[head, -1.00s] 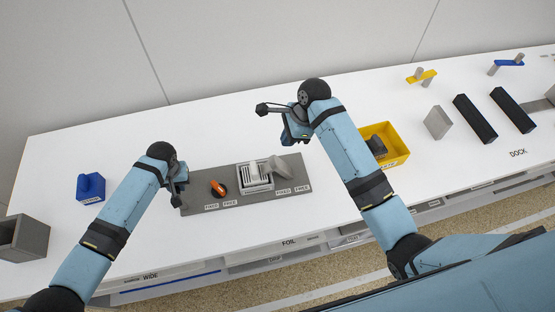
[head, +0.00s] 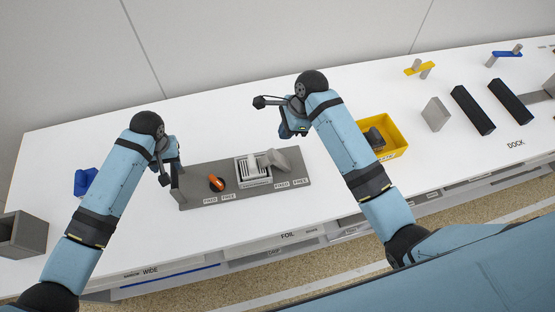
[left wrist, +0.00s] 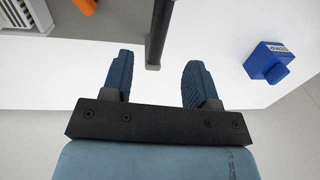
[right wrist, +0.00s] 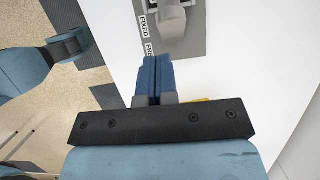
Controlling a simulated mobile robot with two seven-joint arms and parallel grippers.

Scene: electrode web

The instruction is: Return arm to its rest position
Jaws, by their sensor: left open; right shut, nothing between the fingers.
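My left gripper (head: 166,166) hangs at the left end of a grey fixture board (head: 210,200), above the white table. In the left wrist view its two blue fingers (left wrist: 158,80) are apart with nothing between them. A dark post stands just beyond them. My right gripper (head: 290,130) is raised above the table behind the board. In the right wrist view its fingers (right wrist: 152,75) are pressed together and empty. The board carries an orange-handled piece (head: 216,184), a white slotted holder (head: 250,178) and a grey clamp block (head: 274,160).
A blue block (head: 85,182) is partly hidden behind my left arm; it also shows in the left wrist view (left wrist: 268,64). A grey open box (head: 22,235) sits far left. A yellow bin (head: 395,135) stands beside my right arm. Black bars (head: 472,110) lie at right.

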